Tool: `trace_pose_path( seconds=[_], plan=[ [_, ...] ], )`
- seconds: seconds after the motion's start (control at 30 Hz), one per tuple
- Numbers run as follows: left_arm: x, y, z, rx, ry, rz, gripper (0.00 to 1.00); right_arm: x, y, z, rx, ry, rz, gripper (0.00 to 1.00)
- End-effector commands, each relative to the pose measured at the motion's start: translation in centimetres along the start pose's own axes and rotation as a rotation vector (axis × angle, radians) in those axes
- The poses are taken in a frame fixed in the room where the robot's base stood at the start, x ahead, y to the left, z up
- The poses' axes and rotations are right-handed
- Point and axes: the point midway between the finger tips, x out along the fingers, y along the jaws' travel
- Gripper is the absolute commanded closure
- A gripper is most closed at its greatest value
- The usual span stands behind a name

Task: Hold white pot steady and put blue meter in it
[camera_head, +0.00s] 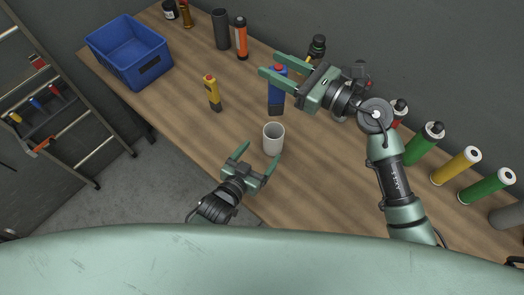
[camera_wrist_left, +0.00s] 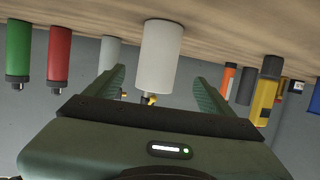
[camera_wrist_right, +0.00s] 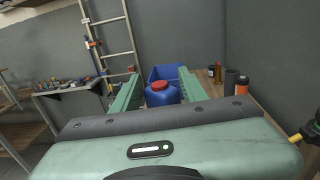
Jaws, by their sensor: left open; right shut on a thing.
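The white pot (camera_head: 273,138) stands upright on the wooden table near its front edge. My left gripper (camera_head: 259,154) is open, its fingers pointing at the pot. In the left wrist view the white pot (camera_wrist_left: 160,55) appears upside down between the spread fingers, with gaps on both sides. My right gripper (camera_head: 269,64) is shut on the blue meter (camera_head: 276,97), which has a red top. It holds the meter upright behind the pot, not over it. In the right wrist view the blue meter (camera_wrist_right: 162,94) sits between the fingers.
A yellow meter (camera_head: 213,93) stands left of the blue one. A blue crate (camera_head: 128,53) is at the table's left end. An orange cylinder (camera_head: 241,38) and a dark grey one (camera_head: 221,29) stand at the back. Green cylinders (camera_head: 425,143) and a yellow one (camera_head: 456,165) line the right.

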Motion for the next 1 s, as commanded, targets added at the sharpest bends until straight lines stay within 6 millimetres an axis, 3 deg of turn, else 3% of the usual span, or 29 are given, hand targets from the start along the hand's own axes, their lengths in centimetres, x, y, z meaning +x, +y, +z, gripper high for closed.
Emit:
trace_pose_path(
  seconds=[0.17, 0.5, 0.7, 1.0],
  plan=[
    [1.4, 0.5, 0.0, 0.016, 0.001, 0.008, 0.17, 0.0, 0.0, 0.1, 0.000, -0.001, 0.000, 1.00],
    [7.8, 0.4, -0.1, 0.014, 0.000, 0.006, 0.17, 0.0, 0.0, 0.1, 0.000, -0.001, 0.000, 1.00],
    [10.6, 0.4, 0.0, 0.014, -0.001, 0.005, 0.17, 0.0, 0.0, 0.1, 0.000, -0.001, 0.000, 1.00],
    [11.9, 0.4, 0.0, 0.014, 0.000, 0.006, 0.17, 0.0, 0.0, 0.1, 0.000, -0.001, 0.000, 1.00]
  ],
)
